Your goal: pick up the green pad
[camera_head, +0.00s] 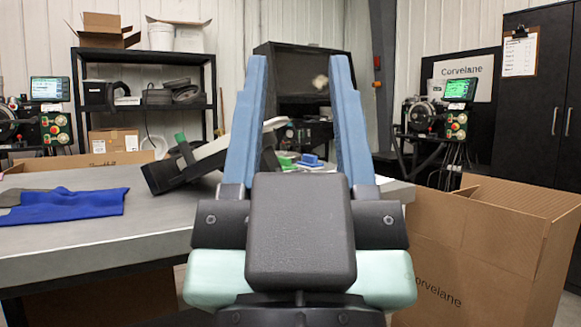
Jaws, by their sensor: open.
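My gripper (298,62) is in the centre of the view, its two blue fingers wide apart with nothing held between them. Beyond the fingers, small green pieces (285,160) lie on the far part of the grey worktable (150,215), beside a small blue object (310,160). One of these may be the green pad, but they are small and partly hidden, so I cannot tell its outline. My gripper is in front of them and apart from them.
A black and light-grey device (185,165) with a green knob lies tilted on the table, left of my gripper. A blue cloth (65,205) lies at the table's left. A large open cardboard box (485,240) stands at right. A dark hooded machine (300,70) stands behind.

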